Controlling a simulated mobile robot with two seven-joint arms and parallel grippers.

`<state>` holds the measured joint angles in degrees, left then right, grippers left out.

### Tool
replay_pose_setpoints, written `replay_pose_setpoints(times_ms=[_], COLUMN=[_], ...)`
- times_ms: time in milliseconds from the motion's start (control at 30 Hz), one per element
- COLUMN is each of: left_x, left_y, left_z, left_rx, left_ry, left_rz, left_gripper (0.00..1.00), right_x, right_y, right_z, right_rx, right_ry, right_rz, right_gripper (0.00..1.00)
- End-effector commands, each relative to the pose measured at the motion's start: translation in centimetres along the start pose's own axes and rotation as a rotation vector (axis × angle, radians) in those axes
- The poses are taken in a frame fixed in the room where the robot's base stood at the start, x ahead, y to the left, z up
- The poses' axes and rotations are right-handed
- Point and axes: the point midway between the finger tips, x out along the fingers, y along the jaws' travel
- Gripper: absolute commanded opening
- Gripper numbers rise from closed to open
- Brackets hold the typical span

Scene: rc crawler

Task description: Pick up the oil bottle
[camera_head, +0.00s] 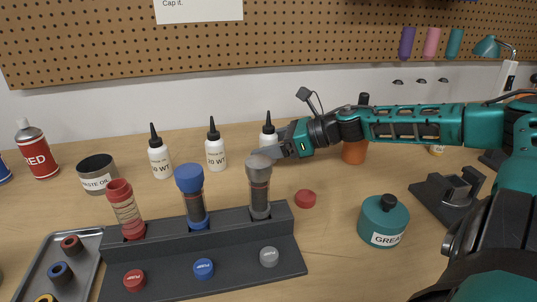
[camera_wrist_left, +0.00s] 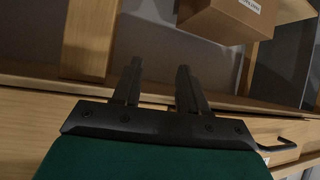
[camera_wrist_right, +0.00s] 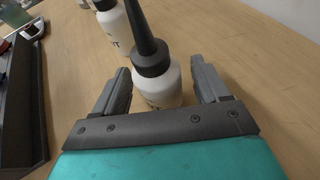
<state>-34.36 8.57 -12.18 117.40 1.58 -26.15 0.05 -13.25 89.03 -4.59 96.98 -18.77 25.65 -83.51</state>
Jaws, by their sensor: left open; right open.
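Three white oil bottles with black pointed caps stand upright at the back of the bench: a left one (camera_head: 160,160), a middle one (camera_head: 216,152) and a right one (camera_head: 268,133). My right gripper (camera_head: 268,153) is at the right bottle, which it partly hides in the head view. In the right wrist view that bottle (camera_wrist_right: 160,88) stands between the two open fingers (camera_wrist_right: 160,90), with gaps showing at both sides. My left gripper (camera_wrist_left: 158,82) is open and empty, away from the bench, and shows only in its own wrist view.
A dark rack (camera_head: 180,243) with red, blue and grey shock absorbers stands in front of the bottles. A red cap (camera_head: 305,199) and a green grease jar (camera_head: 384,220) lie to the right. A waste oil cup (camera_head: 98,178) stands left. A cardboard box (camera_wrist_left: 228,20) is near my left gripper.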

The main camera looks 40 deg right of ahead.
Motion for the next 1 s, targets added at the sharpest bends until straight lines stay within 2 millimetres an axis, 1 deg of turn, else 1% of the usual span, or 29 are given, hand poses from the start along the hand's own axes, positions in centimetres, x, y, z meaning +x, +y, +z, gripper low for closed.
replay_pose_setpoints(times_ms=[233,833,1000], left_x=[0.11,0.01,-0.09], left_y=[-0.17,-0.32,-0.28], left_z=[-0.5,-0.19,0.13], left_rx=[0.005,0.003,0.002], left_ry=[0.009,0.004,-0.003], left_rz=[-0.001,-0.005,-0.005], left_gripper=[0.43,0.43,0.43], right_x=[-0.01,0.0,-0.01], right_y=[-0.01,0.0,-0.01], right_z=[0.12,0.06,0.09], right_rx=[-0.001,0.0,0.0], right_ry=[0.0,0.0,-0.001], right_rz=[-0.001,0.0,0.0], right_gripper=[0.74,0.16,0.15])
